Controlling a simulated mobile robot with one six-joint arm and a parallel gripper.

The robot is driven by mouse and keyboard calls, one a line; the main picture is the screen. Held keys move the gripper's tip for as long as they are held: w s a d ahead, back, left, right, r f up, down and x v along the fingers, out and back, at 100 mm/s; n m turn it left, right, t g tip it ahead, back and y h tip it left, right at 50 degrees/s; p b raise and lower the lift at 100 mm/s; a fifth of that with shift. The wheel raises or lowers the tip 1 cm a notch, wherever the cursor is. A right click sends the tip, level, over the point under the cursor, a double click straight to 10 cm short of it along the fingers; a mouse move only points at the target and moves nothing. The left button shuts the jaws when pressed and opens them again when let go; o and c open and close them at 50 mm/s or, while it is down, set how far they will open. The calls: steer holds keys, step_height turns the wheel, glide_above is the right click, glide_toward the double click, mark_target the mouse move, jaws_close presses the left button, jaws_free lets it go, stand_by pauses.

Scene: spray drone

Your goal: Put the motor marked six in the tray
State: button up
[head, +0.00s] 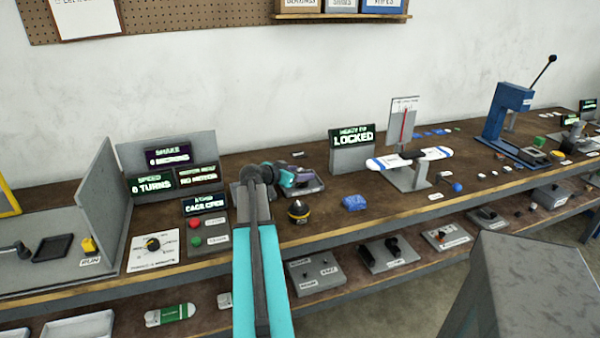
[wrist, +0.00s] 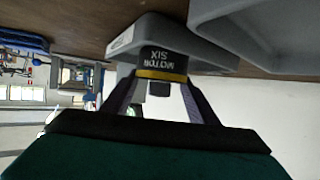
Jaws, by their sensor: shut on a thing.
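The motor marked six (wrist: 163,62) is a dark cylinder with a yellow band, and its lettering is upside down in the wrist view. My gripper (wrist: 160,95) is shut on it, one finger on each side. A grey, low-walled tray-like thing (wrist: 200,50) with a pale label lies just behind the motor there. I cannot tell whether the motor touches it. In the head view my gripper (head: 287,178) is over the bench beside a low grey thing (head: 316,187), and my wrist partly hides it. The held motor is hard to make out there.
A dark, yellow-banded round thing (head: 298,211) stands near the bench edge, with a blue lump (head: 354,202) to its right. A control panel with red and green buttons (head: 207,231) is left of my arm. The LOCKED display (head: 352,150) stands behind, right.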

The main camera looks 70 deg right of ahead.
steer(key=shift+f, duration=0.1)
stand_by(0.3)
steer(key=o, duration=1.5)
steer(key=b+v, duration=0.2)
steer(key=v, duration=1)
